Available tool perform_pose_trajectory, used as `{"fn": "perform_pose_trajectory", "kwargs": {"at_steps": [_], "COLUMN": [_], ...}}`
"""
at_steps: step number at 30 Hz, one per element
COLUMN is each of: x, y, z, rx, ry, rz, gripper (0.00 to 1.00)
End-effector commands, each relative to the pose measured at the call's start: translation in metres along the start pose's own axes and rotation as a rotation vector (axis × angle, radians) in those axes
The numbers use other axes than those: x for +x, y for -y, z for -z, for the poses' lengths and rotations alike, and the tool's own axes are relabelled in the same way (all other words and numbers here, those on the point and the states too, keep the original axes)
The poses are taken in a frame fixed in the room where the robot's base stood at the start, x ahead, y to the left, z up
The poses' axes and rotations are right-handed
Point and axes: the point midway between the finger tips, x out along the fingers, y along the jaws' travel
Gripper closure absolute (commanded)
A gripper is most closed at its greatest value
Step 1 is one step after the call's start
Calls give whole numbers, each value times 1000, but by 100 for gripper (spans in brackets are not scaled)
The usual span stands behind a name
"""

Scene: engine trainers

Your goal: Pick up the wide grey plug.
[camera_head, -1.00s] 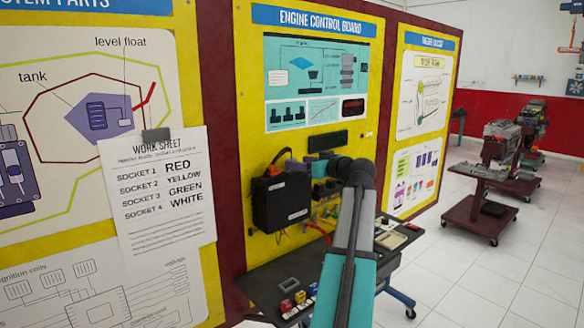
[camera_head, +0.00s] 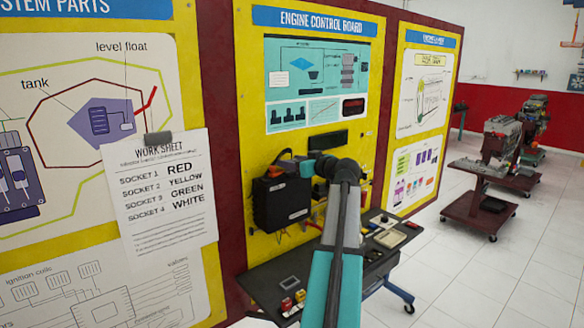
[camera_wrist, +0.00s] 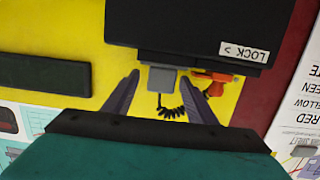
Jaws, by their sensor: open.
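In the wrist view a grey plug (camera_wrist: 162,79) sits at the edge of a black box (camera_wrist: 190,35), with a coiled black cord beside it. My gripper (camera_wrist: 160,82) is open, with one finger on each side of the plug in the picture. Gaps show between the plug and both fingers; I cannot tell how far beyond the tips it lies. In the head view my gripper (camera_head: 288,162) is by the top of the black box (camera_head: 281,203) on the yellow board; the grey plug cannot be made out there.
An orange connector (camera_wrist: 212,82) is close to one finger in the wrist view. The yellow engine control board (camera_head: 257,130) stands behind the box. A dark shelf (camera_head: 262,278) below holds small coloured parts. A work sheet (camera_head: 160,195) hangs at left.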

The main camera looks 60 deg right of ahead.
Motion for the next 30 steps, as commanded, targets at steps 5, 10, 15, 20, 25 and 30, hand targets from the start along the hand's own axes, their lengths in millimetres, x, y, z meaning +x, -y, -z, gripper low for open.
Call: {"fn": "perform_pose_trajectory", "kwargs": {"at_steps": [5, 10, 15, 20, 25, 30], "x": [0, 0, 0, 0, 0, 0], "y": [0, 0, 0, 0, 0, 0], "z": [0, 0, 0, 0, 0, 3], "rx": [0, 0, 0, 0, 0, -1], "ry": [0, 0, 0, 0, 0, 0], "rz": [0, 0, 0, 0, 0, 0], "gripper": [48, 50, 79, 93, 93, 93]}}
